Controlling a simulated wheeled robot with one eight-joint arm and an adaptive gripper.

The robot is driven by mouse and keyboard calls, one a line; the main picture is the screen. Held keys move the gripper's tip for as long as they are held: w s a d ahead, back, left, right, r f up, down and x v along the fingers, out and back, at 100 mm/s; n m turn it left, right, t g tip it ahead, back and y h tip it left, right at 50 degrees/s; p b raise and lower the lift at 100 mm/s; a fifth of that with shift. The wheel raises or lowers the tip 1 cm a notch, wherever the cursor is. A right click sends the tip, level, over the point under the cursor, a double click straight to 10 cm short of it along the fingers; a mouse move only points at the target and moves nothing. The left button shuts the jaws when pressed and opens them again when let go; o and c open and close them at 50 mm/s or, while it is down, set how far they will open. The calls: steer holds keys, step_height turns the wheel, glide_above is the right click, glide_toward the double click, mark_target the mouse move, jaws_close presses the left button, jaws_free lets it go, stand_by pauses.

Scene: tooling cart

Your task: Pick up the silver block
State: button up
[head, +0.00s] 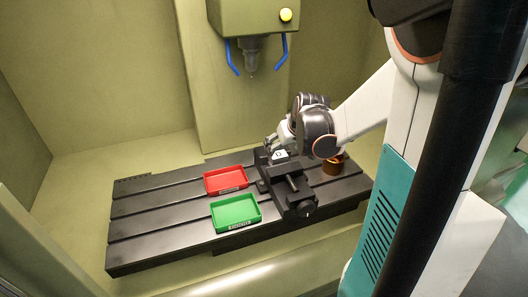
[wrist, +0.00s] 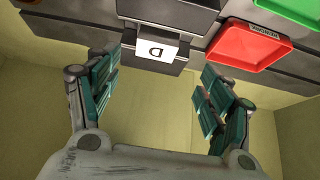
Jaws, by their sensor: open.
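A small pale block with a dark letter on its top, which looks like the silver block (head: 279,154), sits at the black vise (head: 291,189). In the wrist view the lettered block (wrist: 156,49) shows a "D" and lies ahead of my fingers, between the dark vise parts. My gripper (head: 271,141) is just behind and above the block in the head view. In the wrist view my gripper (wrist: 161,86) has its teal-padded fingers spread wide with nothing between them. The block's sides are mostly hidden.
A red tray (head: 226,180) and a green tray (head: 236,213) stand left of the vise on the slotted black table (head: 150,207). A brown round object (head: 333,164) is at right, partly behind my wrist. A machine head (head: 252,20) with blue nozzles hangs above.

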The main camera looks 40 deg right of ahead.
mark_target(279, 154)
steer(key=shift+d+b+x, duration=0.1)
steer(key=shift+b+x, duration=0.45)
steer(key=shift+x, duration=1.4)
steer(key=shift+d+b+x, duration=0.15)
steer(key=shift+b+x, duration=0.4)
steer(key=shift+x, duration=1.35)
steer(key=shift+s, duration=0.1)
steer(key=c, duration=1.3)
